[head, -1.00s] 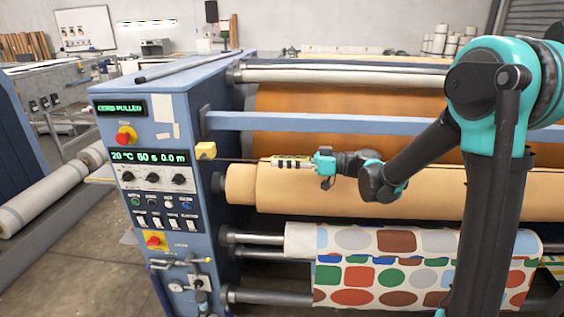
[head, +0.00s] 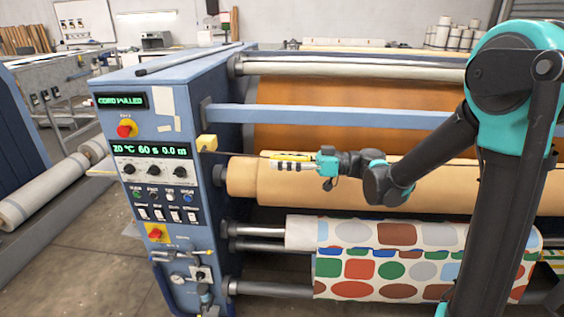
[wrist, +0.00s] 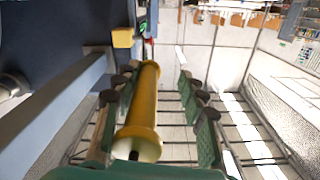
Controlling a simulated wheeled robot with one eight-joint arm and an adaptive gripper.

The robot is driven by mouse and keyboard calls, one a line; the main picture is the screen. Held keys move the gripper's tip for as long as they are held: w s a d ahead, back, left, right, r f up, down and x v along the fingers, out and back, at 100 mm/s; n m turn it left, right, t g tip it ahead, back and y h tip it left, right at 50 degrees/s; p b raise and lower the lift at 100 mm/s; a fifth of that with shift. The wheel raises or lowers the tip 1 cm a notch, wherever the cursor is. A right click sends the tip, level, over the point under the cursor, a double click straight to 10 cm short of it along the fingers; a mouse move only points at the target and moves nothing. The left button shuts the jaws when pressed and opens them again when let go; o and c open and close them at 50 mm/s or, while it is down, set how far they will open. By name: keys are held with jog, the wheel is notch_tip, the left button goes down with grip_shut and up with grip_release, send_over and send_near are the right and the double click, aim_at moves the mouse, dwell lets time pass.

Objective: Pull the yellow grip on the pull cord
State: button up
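My gripper (head: 282,166) is at the grip, in front of the tan roll. In the wrist view the yellow grip (wrist: 142,108) lies lengthwise between my open fingers (wrist: 158,88). It is close to the left fingers, and a clear gap shows to the right ones. I cannot tell whether it touches the left fingers. The machine's top display (head: 121,101) reads "CORD PULLED".
A blue crossbar (head: 330,115) runs just above my gripper, and the tan roll (head: 245,177) lies just behind and below. A patterned fabric roll (head: 375,262) hangs lower. The control panel with red knobs (head: 126,130) stands at the left. Free floor shows at far left.

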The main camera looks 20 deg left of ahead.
jog(key=shift+d, duration=0.1)
jog(key=v, duration=1.1)
jog(key=shift+d, duration=0.4)
jog(key=shift+f, duration=0.1)
jog(key=s+d+f+m+t+h, duration=0.35)
jog(key=f+m+h, duration=0.2)
jog(key=f, duration=0.35)
jog(key=s+d+f+m+t+h, duration=0.1)
jog(key=d+f+m+h, duration=0.3)
jog(key=d, duration=0.4)
jog(key=s+d+f+m+t+h, duration=0.2)
jog(key=s+d+f+m+h, duration=0.1)
jog(key=d, duration=0.6)
jog(key=s+d+f+m+t+h, duration=0.2)
jog(key=d+f+m+h, duration=0.3)
jog(key=d, duration=0.4)
jog(key=shift+d+f+m, duration=0.25)
jog(key=shift+f+m, duration=0.2)
jog(key=shift+f, duration=0.45)
jog(key=shift+a, duration=0.1)
jog(key=shift+c, duration=0.6)
